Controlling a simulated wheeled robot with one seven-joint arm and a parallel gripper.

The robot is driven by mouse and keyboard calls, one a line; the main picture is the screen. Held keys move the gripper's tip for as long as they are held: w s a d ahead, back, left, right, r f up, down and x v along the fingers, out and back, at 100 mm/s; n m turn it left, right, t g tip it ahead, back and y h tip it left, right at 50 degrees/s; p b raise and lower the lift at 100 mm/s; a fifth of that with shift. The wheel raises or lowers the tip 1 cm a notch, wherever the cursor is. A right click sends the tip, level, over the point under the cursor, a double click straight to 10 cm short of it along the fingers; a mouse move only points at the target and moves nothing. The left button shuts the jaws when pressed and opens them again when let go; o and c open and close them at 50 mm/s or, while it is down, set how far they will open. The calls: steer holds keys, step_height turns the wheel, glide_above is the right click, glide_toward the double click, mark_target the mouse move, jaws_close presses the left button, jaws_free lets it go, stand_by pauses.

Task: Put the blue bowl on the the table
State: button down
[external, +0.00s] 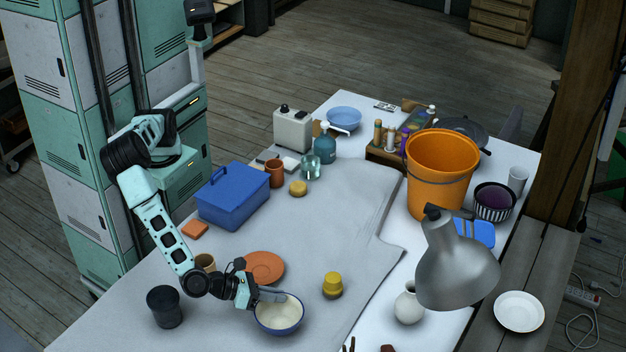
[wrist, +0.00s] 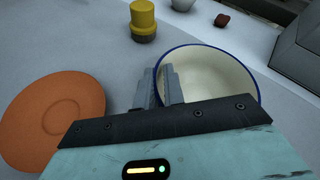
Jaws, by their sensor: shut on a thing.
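A bowl with a cream inside and a blue rim (external: 279,316) is at the front middle of the table (external: 110,335). In the wrist view the fingers (wrist: 168,86) straddle the left wall of the bowl (wrist: 215,75). The bowl looks upright and at or very close to the table surface; I cannot tell whether it touches. A plain light-blue bowl (external: 344,117) stands at the far end of the table.
An orange plate (external: 264,267) lies just behind my gripper. A yellow-topped jar (external: 333,284) stands right of the bowl, a dark cup (external: 164,307) to the left. A grey lamp (external: 455,265) and white vase (external: 409,305) are further right. Bare cloth lies between plate and jar.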

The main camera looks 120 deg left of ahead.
steer(key=c, duration=1.5)
jaws_free()
